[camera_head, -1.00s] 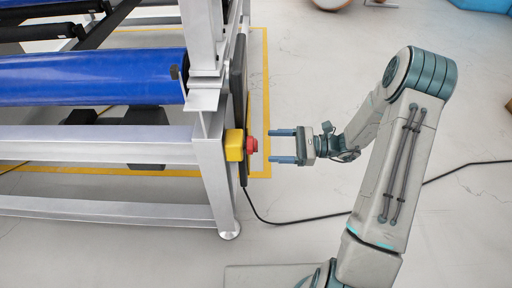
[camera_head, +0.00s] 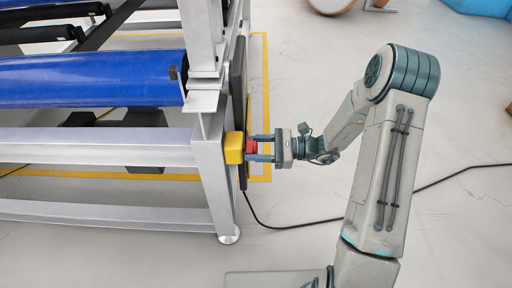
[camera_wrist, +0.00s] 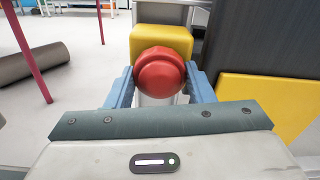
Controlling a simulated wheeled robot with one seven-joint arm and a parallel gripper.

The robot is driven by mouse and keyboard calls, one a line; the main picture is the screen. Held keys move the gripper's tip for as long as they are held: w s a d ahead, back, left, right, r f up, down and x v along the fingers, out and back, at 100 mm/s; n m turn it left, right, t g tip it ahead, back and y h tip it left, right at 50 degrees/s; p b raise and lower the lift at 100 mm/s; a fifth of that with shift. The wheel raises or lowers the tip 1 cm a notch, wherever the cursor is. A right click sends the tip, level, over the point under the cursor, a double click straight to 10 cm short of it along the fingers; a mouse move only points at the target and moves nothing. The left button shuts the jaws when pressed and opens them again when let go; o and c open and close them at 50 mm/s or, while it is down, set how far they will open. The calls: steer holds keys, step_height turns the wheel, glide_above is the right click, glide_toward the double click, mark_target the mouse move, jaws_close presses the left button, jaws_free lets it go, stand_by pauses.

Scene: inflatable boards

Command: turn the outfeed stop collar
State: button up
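The stop collar is a red round knob (camera_head: 252,146) on a yellow box (camera_head: 234,147) fixed to the machine's corner post. In the wrist view the red knob (camera_wrist: 160,72) sits between my two blue fingers, in front of the yellow box (camera_wrist: 161,40). My gripper (camera_head: 260,147) reaches it from the right, one finger on each side of the knob. The fingers stand apart; in the wrist view (camera_wrist: 160,88) they lie close to the knob's sides, and I cannot tell whether they touch it.
The grey metal frame (camera_head: 100,147) with a blue roller (camera_head: 90,80) fills the left. A dark panel (camera_head: 238,85) stands beside the post. A black cable (camera_head: 300,226) runs along the floor below my arm. The floor at right is mostly clear.

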steer(key=shift+r+p, duration=0.1)
steer(key=shift+p, duration=0.4)
steer(key=m+p, duration=0.2)
steer(key=p, duration=0.2)
steer(key=shift+r+m, duration=0.2)
steer(key=shift+m, duration=0.2)
steer(key=m+p, duration=0.3)
steer(key=shift+f+p, duration=0.2)
steer(key=shift+p, duration=0.2)
steer(key=shift+f+m, duration=0.1)
steer(key=shift+m, duration=0.2)
steer(key=o, duration=1)
steer(key=shift+d, duration=0.1)
steer(key=d, duration=0.4)
steer(key=d+p, duration=0.1)
steer(key=d, duration=0.8)
steer(key=shift+s+d, duration=0.25)
steer(key=shift+d, duration=0.05)
